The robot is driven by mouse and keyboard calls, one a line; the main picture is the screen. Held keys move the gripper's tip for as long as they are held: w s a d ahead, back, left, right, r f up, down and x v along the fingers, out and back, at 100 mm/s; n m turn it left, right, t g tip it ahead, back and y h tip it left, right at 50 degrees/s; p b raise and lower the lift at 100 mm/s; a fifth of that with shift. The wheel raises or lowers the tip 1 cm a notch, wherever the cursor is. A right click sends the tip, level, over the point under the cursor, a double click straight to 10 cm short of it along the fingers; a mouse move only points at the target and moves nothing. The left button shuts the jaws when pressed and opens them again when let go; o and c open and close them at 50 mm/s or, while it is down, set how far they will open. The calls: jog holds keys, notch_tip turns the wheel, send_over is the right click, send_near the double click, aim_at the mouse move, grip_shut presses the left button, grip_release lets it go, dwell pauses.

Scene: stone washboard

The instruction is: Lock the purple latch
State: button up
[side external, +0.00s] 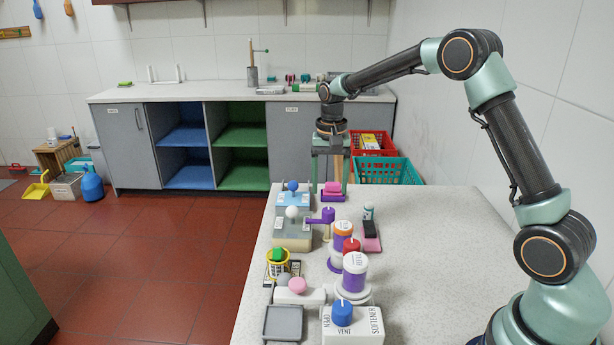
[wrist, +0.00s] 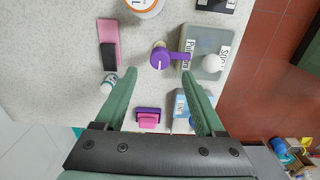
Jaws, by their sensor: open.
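The purple latch (side external: 327,215) stands near the far end of the stone-topped table, to the right of a grey block. In the wrist view its round purple knob (wrist: 159,58) has a lever pointing right, with its end at the edge of the grey block (wrist: 205,68), which carries a white ball and labels I cannot fully read. My gripper (side external: 331,180) points down beyond the latch, at the table's far end. In the wrist view my gripper (wrist: 161,80) is open and empty, its fingertips apart on either side of the latch's line, not touching it.
A pink button on a purple base (wrist: 148,118) shows between my fingers. A blue-knobbed plate (side external: 292,192), a pink-and-black block (side external: 371,238) and a small bottle (side external: 368,212) are close by. Purple-and-white jars (side external: 355,278) stand nearer. The table's right side is clear.

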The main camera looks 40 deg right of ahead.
aim_at(329, 210)
notch_tip(329, 210, up, 5)
jog(key=shift+r, duration=0.15)
dwell(0.3)
jog(key=s+a+r+n+t, duration=0.3)
jog(key=s+a+r+n, duration=0.15)
jog(key=s+r, duration=0.4)
jog(key=s+a+f+n+t, duration=0.1)
jog(key=s+n, duration=0.1)
jog(key=s, duration=0.3)
jog(key=s+a+f+n+t, duration=0.1)
jog(key=s+a+n, duration=0.1)
jog(key=s, duration=0.4)
jog(key=shift+s+a+f+n+t, duration=0.2)
jog(key=shift+a+f+n+t, duration=0.1)
jog(key=shift+f+n, duration=0.1)
